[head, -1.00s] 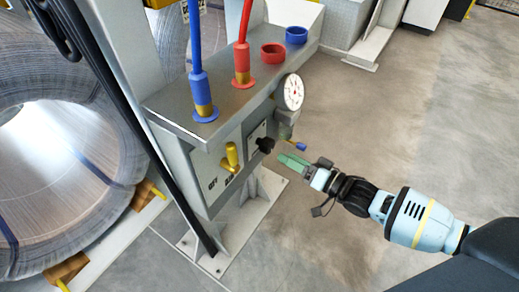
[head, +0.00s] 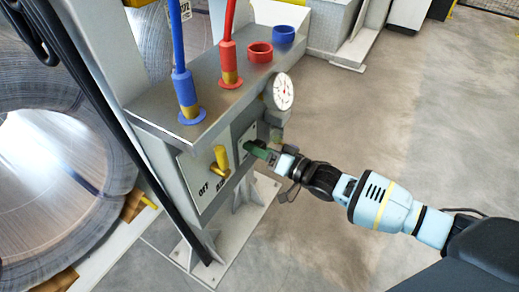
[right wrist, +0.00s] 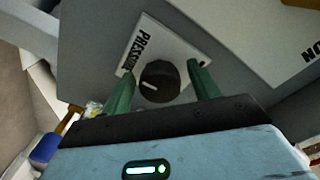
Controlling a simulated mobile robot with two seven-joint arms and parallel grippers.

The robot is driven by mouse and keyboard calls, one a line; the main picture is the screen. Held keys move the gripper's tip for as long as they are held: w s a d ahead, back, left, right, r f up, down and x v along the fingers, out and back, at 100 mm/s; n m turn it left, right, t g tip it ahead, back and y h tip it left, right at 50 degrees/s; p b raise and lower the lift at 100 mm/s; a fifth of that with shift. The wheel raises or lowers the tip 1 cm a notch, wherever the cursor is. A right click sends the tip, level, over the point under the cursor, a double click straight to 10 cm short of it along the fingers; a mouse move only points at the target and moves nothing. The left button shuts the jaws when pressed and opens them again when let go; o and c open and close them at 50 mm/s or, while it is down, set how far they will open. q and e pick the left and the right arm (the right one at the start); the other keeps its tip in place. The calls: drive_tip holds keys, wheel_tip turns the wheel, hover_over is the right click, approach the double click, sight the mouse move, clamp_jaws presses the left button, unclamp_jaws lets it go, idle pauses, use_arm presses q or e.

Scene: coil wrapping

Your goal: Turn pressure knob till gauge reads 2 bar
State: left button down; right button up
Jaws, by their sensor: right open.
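The black pressure knob (right wrist: 160,82) sits on a white plate marked PRESSURE (right wrist: 190,48) in the right wrist view. My right gripper (right wrist: 160,73) is open, with one green finger on each side of the knob; gaps show between knob and fingers. In the head view my right gripper (head: 251,149) is at the panel face and hides the knob. The round white pressure gauge (head: 284,92) is above it on the panel's right side; its reading is too small to tell. My left gripper is not in view.
A yellow lever (head: 220,160) on an OFF-marked plate (head: 197,185) is left of my gripper. Blue (head: 187,95) and red (head: 229,62) hoses rise from the grey housing top. The floor at right is clear.

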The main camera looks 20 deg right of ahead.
drive_tip(key=c, duration=1)
drive_tip(key=shift+o, duration=0.2)
drive_tip(key=shift+n, duration=0.3)
drive_tip(key=n, duration=0.3)
drive_tip(key=shift+n+p, duration=0.35)
drive_tip(key=shift+n, duration=0.05)
drive_tip(key=n, duration=0.4)
drive_tip(key=shift+d+n+p, duration=0.1)
drive_tip(key=shift+n+p, duration=0.2)
drive_tip(key=n, duration=0.6)
drive_tip(key=shift+y, duration=0.3)
drive_tip(key=shift+n, duration=1.8)
